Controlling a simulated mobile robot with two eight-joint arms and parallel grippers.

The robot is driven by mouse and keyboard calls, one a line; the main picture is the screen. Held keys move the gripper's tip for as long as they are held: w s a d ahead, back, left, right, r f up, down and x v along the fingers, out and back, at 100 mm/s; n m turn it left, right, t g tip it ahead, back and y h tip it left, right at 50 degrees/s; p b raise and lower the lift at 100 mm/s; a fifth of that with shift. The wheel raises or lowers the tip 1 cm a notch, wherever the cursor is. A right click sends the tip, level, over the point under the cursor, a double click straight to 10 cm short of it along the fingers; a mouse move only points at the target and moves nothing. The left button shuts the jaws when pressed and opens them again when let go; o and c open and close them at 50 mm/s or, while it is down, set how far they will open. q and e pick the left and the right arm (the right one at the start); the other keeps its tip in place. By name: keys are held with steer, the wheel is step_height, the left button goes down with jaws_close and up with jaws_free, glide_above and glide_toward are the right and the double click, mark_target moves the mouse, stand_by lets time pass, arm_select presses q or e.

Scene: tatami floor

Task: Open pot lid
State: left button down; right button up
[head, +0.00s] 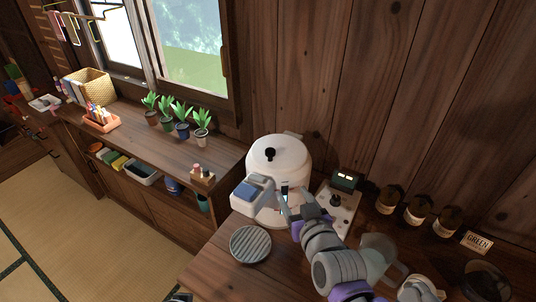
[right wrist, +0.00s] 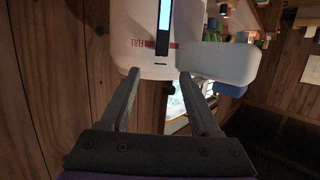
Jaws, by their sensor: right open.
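The white pot (head: 290,165) stands on the wooden counter below the wall, with its lid (head: 262,147) down and a small black knob (head: 270,154) on top. Its front part with a grey-blue panel (head: 250,190) juts toward the left. My right gripper (head: 291,206) is at the pot's front side, below lid level, open with nothing between its fingers. In the right wrist view the gripper (right wrist: 158,85) points at the white pot body (right wrist: 143,52), which shows a dark level window and a red FULL mark. I cannot tell whether a fingertip touches the pot. My left gripper is not in view.
A round striped grey dish (head: 250,244) lies at the counter's front left. A tray with a dark green box (head: 346,180) stands right of the pot, then several brown jars (head: 389,199). A lower shelf (head: 150,148) with potted plants (head: 182,125) runs left.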

mark_target(269, 149)
steer(key=w+a+r+t+y+b, duration=0.1)
steer(key=w+a+r+t, duration=0.1)
steer(key=w+a+r, duration=0.2)
steer(key=shift+r+t, duration=0.1)
steer(key=shift+t, duration=0.3)
steer(key=x, duration=1)
steer(key=shift+w, duration=0.2)
jaws_close()
stand_by(0.7)
